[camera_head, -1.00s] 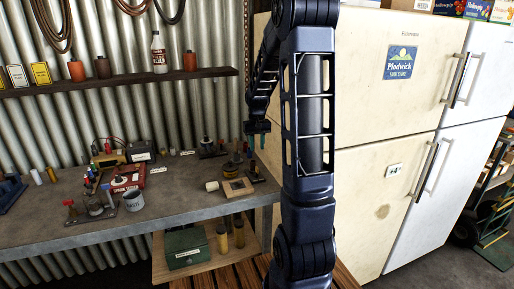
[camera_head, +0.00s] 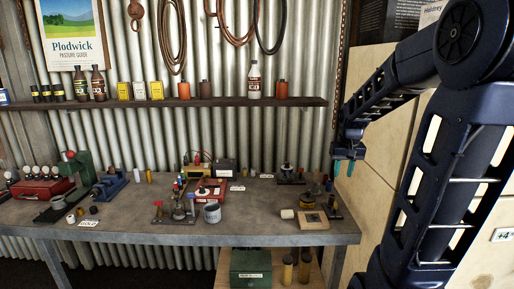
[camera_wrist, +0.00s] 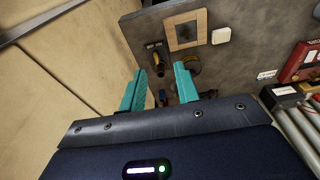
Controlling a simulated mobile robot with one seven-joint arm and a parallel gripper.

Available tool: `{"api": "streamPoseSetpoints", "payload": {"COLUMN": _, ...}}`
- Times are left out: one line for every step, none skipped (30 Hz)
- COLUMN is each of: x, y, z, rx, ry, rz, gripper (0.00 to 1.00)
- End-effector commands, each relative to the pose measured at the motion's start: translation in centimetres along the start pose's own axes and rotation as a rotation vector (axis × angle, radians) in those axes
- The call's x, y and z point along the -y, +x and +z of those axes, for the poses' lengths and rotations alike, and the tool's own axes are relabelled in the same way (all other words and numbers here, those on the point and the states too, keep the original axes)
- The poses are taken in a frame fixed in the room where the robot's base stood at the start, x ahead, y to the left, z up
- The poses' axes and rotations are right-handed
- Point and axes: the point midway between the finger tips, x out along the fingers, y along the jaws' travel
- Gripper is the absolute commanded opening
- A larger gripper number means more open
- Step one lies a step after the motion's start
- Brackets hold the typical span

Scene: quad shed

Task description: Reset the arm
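My gripper (camera_head: 345,167) hangs fingers down at the right end of the workbench (camera_head: 130,228), in front of the cream cabinet side. In the wrist view its teal fingers (camera_wrist: 160,88) are spread apart with nothing between them. Beyond and below the fingers lie small tools on the bench, including a dark-handled piece (camera_wrist: 158,62) and a wooden square plate (camera_wrist: 184,32). My gripper is above these and apart from them. My arm is bent and fills the right side of the head view.
The cream cabinet (camera_head: 385,165) stands close on the right of my gripper. A shelf (camera_head: 180,102) with bottles and tins runs along the corrugated wall. The bench holds a red box (camera_head: 207,190), a grey cup (camera_head: 212,213) and a green press (camera_head: 78,170). A green box (camera_head: 250,264) sits below.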

Motion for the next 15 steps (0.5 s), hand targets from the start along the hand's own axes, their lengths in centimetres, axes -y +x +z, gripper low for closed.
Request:
{"api": "streamPoseSetpoints", "payload": {"x": 0.2, "y": -0.9, "z": 1.0, "rx": -0.018, "ry": -0.003, "rz": 0.000, "gripper": 0.32}}
{"api": "streamPoseSetpoints", "payload": {"x": 0.4, "y": -1.3, "z": 1.6, "rx": -0.027, "ry": -0.004, "rz": 0.000, "gripper": 0.32}}
{"api": "streamPoseSetpoints", "payload": {"x": 0.5, "y": -1.9, "z": 2.4, "rx": -0.038, "ry": -0.005, "rz": 0.000, "gripper": 0.32}}
{"api": "streamPoseSetpoints", "payload": {"x": 0.6, "y": -2.2, "z": 3.0, "rx": -0.046, "ry": -0.006, "rz": -0.001, "gripper": 0.32}}
{"api": "streamPoseSetpoints", "payload": {"x": 0.7, "y": -2.6, "z": 3.6, "rx": -0.055, "ry": -0.007, "rz": -0.001, "gripper": 0.32}}
{"api": "streamPoseSetpoints", "payload": {"x": 0.9, "y": -3.1, "z": 4.4, "rx": -0.066, "ry": -0.009, "rz": -0.001, "gripper": 0.32}}
{"api": "streamPoseSetpoints", "payload": {"x": 1.0, "y": -3.4, "z": 5.0, "rx": -0.075, "ry": -0.010, "rz": -0.002, "gripper": 0.32}}
{"api": "streamPoseSetpoints", "payload": {"x": 1.1, "y": -3.7, "z": 5.6, "rx": -0.083, "ry": -0.012, "rz": -0.002, "gripper": 0.32}}
{"api": "streamPoseSetpoints", "payload": {"x": 1.2, "y": -4.1, "z": 6.4, "rx": -0.095, "ry": -0.014, "rz": -0.003, "gripper": 0.32}}
{"api": "streamPoseSetpoints", "payload": {"x": 1.3, "y": -4.4, "z": 7.0, "rx": -0.104, "ry": -0.015, "rz": -0.004, "gripper": 0.32}}
{"api": "streamPoseSetpoints", "payload": {"x": 1.4, "y": -4.7, "z": 7.6, "rx": -0.113, "ry": -0.016, "rz": -0.004, "gripper": 0.32}}
{"api": "streamPoseSetpoints", "payload": {"x": 1.5, "y": -5.0, "z": 8.4, "rx": -0.124, "ry": -0.018, "rz": -0.005, "gripper": 0.32}}
{"api": "streamPoseSetpoints", "payload": {"x": 1.6, "y": -5.2, "z": 9.0, "rx": -0.133, "ry": -0.019, "rz": -0.006, "gripper": 0.32}}
{"api": "streamPoseSetpoints", "payload": {"x": 1.7, "y": -5.5, "z": 9.6, "rx": -0.142, "ry": -0.020, "rz": -0.006, "gripper": 0.32}}
{"api": "streamPoseSetpoints", "payload": {"x": 1.8, "y": -5.7, "z": 10.5, "rx": -0.152, "ry": -0.022, "rz": -0.007, "gripper": 0.32}}
